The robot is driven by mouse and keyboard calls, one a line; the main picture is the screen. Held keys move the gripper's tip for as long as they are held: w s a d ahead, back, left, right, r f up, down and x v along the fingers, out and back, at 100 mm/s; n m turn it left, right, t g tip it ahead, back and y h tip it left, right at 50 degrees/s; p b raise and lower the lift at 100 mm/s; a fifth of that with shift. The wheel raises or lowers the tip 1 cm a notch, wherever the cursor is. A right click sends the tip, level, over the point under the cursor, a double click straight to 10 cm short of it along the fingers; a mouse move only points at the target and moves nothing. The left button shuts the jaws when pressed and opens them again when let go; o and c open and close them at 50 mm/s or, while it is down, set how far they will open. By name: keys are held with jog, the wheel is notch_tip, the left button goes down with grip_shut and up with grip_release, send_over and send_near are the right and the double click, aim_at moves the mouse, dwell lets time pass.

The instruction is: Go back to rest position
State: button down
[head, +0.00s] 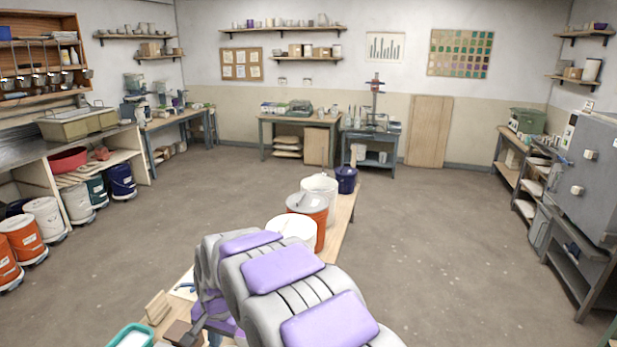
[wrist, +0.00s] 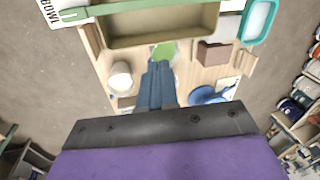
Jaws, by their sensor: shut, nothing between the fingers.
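My gripper (wrist: 157,83) points down over the wooden bench top (wrist: 190,75) in the wrist view. Its fingers are together, with nothing between them. In the head view my purple and grey arm covers much of the near bench, and I cannot make out the fingertips there. Beyond the arm, a row of buckets stands on the bench: a white one (head: 291,229), an orange one with a grey lid (head: 308,208), another white one (head: 321,186) and a dark blue one (head: 346,179).
Around my gripper in the wrist view are an olive tray (wrist: 160,40), a teal-rimmed tub (wrist: 246,28), a white cup (wrist: 120,78), a brown block (wrist: 213,55) and a blue item (wrist: 204,96). Shelves with buckets (head: 43,217) line the left. Floor (head: 440,235) is open to the right.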

jog(key=s+d+r+b, duration=0.1)
jog(key=s+d, duration=0.2)
jog(key=d, duration=0.4)
jog(key=s+d+r+n+h, duration=0.1)
jog(key=s+d+r, duration=0.1)
jog(key=s+d, duration=0.35)
jog(key=s+d+r+b, duration=0.1)
jog(key=s+d, duration=0.1)
jog(key=d, duration=0.7)
jog(key=s+d+f+g+b, duration=0.1)
jog(key=s+d, duration=0.5)
jog(key=s, duration=0.4)
jog(key=s+d+f+n+g+h+b, duration=0.1)
jog(key=s+d, duration=0.6)
jog(key=s, duration=0.4)
jog(key=shift+s+d+f+g, duration=0.25)
jog(key=shift+s+f+g, duration=0.05)
jog(key=shift+f, duration=0.1)
